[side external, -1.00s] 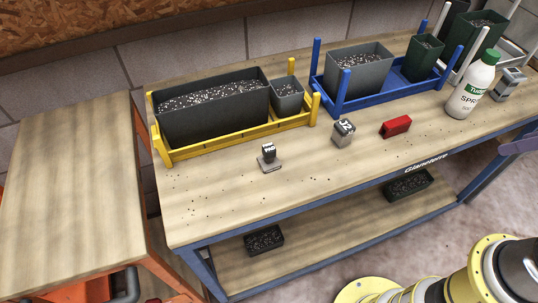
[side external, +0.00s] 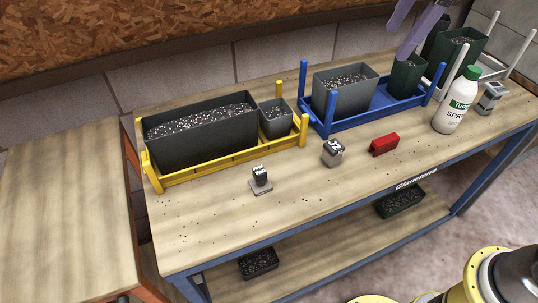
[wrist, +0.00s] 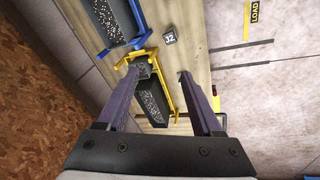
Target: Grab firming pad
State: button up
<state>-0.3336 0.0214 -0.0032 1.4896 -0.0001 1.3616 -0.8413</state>
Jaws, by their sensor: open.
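The firming pad (side external: 261,181) looks like a small grey block with a dark labelled top on a flat base. It stands upright on the front part of the workbench in the side view, in front of the yellow rack. My purple gripper (side external: 398,42) is partly in view at the top right, above the blue rack and well away from the pad. In the wrist view my gripper (wrist: 158,72) has its fingers spread, with nothing held between them. I cannot make out the pad in the wrist view; the right finger may hide it.
The yellow rack (side external: 225,160) holds soil-filled pots, as does the blue rack (side external: 372,113). Bare wood surrounds the pad.

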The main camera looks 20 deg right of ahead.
jog(key=w+a+f+n+g, duration=0.1)
jog(key=w+a+f+n, duration=0.15)
jog(key=w+a, duration=0.4)
jog(key=n+g+h, duration=0.1)
jog(key=n+g, duration=0.1)
jog(key=n, duration=0.1)
send_over(260, 170)
notch_tip(260, 170, down, 13)
jog(key=f, duration=0.6)
jog(key=shift+d+f, duration=0.2)
jog(key=shift+d, duration=0.15)
jog(key=shift+a+f, duration=0.2)
jog(key=shift+f, duration=1.45)
jog(key=shift+a+f, duration=0.2)
jog(key=shift+f, duration=1.45)
grip_shut()
